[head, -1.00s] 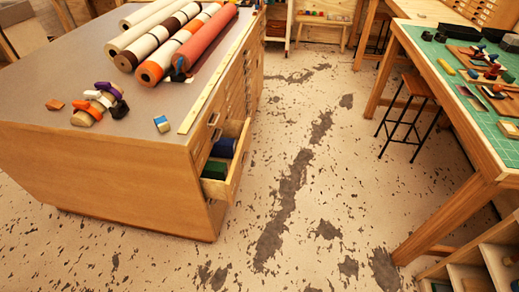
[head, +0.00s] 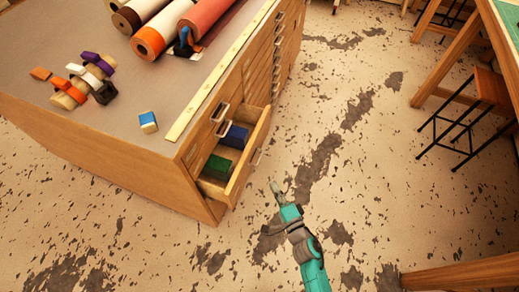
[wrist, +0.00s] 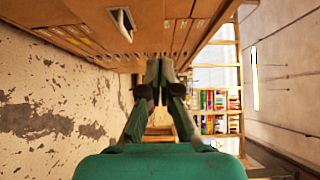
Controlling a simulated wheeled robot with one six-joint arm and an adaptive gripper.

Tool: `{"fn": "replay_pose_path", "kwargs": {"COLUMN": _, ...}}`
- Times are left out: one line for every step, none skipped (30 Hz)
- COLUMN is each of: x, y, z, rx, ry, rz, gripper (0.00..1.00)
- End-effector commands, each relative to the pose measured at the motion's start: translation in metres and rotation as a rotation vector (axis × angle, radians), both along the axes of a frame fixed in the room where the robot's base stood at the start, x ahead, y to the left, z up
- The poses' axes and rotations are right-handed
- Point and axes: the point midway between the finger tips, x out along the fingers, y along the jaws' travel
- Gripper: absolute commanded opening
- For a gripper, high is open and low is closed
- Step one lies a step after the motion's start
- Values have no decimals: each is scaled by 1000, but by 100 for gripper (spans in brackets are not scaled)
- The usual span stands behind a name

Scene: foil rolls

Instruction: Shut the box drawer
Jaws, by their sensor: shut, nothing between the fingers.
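The box drawer (head: 252,160) stands pulled out from the near end of the wooden cabinet (head: 120,165). A green box (head: 217,167) and a blue box (head: 234,136) lie inside it. My gripper (head: 275,187) is over the floor, to the right of the drawer front and apart from it in the head view. In the wrist view my gripper (wrist: 152,66) is shut and empty, its fingertips together. The cabinet's wooden face (wrist: 160,25) with a pale handle (wrist: 121,22) fills the top of that view.
A stool (head: 490,90) and table leg (head: 470,272) stand at the right. The floor (head: 370,160) between is clear.

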Motion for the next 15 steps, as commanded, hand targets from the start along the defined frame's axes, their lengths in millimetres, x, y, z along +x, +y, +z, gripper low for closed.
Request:
{"fn": "replay_pose_path", "kwargs": {"x": 3, "y": 2, "z": 0, "rx": 6, "ry": 3, "rz": 3, "gripper": 0}}
{"fn": "replay_pose_path", "kwargs": {"x": 5, "y": 3, "z": 0, "rx": 7, "ry": 3, "rz": 4, "gripper": 0}}
{"fn": "replay_pose_path", "kwargs": {"x": 7, "y": 4, "z": 0, "rx": 9, "ry": 3, "rz": 4, "gripper": 0}}
{"fn": "replay_pose_path", "kwargs": {"x": 10, "y": 5, "z": 0, "rx": 9, "ry": 3, "rz": 5, "gripper": 0}}
{"fn": "replay_pose_path", "kwargs": {"x": 13, "y": 7, "z": 0, "rx": 9, "ry": 2, "rz": 5, "gripper": 0}}
{"fn": "replay_pose_path", "kwargs": {"x": 18, "y": 9, "z": 1, "rx": 9, "ry": 1, "rz": 5, "gripper": 0}}
{"fn": "replay_pose_path", "kwargs": {"x": 22, "y": 11, "z": 0, "rx": 9, "ry": 2, "rz": 5, "gripper": 0}}
{"fn": "replay_pose_path", "kwargs": {"x": 27, "y": 13, "z": 1, "rx": 8, "ry": 2, "rz": 4, "gripper": 0}}
{"fn": "replay_pose_path", "kwargs": {"x": 34, "y": 16, "z": 1, "rx": 9, "ry": 1, "rz": 4, "gripper": 0}}
{"fn": "replay_pose_path", "kwargs": {"x": 38, "y": 18, "z": 1, "rx": 8, "ry": 2, "rz": 4, "gripper": 0}}
{"fn": "replay_pose_path", "kwargs": {"x": 43, "y": 21, "z": 1, "rx": 9, "ry": 1, "rz": 4, "gripper": 0}}
{"fn": "replay_pose_path", "kwargs": {"x": 50, "y": 24, "z": 1, "rx": 9, "ry": 1, "rz": 5, "gripper": 0}}
{"fn": "replay_pose_path", "kwargs": {"x": 55, "y": 26, "z": 1, "rx": 8, "ry": 2, "rz": 5, "gripper": 0}}
{"fn": "replay_pose_path", "kwargs": {"x": 60, "y": 29, "z": 1, "rx": 9, "ry": 1, "rz": 4, "gripper": 0}}
{"fn": "replay_pose_path", "kwargs": {"x": 67, "y": 31, "z": 1, "rx": 8, "ry": 2, "rz": 3, "gripper": 0}}
